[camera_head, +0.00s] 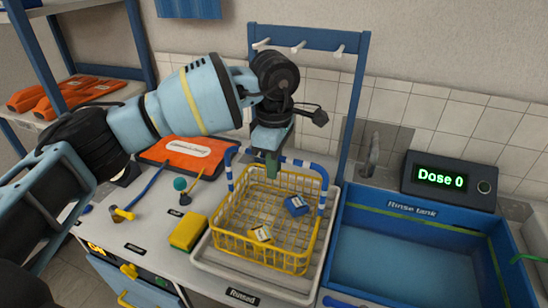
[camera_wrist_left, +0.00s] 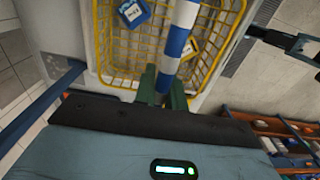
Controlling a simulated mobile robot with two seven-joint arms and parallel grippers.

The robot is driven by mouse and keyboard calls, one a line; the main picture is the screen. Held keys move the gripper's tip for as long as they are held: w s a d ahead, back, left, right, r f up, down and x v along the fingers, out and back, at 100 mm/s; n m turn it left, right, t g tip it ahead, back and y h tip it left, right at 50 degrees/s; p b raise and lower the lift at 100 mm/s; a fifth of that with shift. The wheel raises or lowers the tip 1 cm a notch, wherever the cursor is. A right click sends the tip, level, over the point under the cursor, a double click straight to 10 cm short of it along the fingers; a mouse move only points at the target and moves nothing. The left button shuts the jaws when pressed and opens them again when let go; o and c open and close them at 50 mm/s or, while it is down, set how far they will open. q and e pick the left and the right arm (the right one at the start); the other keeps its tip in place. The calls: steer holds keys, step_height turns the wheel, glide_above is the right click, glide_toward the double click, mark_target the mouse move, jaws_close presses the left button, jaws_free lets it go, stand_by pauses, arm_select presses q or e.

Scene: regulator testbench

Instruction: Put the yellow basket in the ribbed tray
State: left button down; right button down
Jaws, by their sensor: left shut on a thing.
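The yellow basket (camera_head: 262,253) is a wire basket with a blue-and-white striped handle (camera_head: 231,172). My left gripper (camera_head: 272,166) points down over the basket's back side, shut on the handle. In the left wrist view its green fingertips (camera_wrist_left: 162,88) close around the striped bar (camera_wrist_left: 178,42). My right gripper is not in view.
The blue rinse tank (camera_head: 400,262) stands to the right, with a "Dose 0" display box (camera_head: 450,181) behind it. A yellow sponge (camera_head: 188,232) lies left of the tray. A blue rack frame with white hooks (camera_head: 298,46) rises behind. An orange mat (camera_head: 188,150) lies at back left.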

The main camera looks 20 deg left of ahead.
arm_select(q)
steer(key=shift+r, duration=0.15)
steer(key=c, duration=1.5)
jaws_free()
steer(key=shift+o, duration=0.2)
step_height(320, 180, up, 12)
steer(key=shift+f+b, duration=0.1)
steer(key=shift+b, duration=0.2)
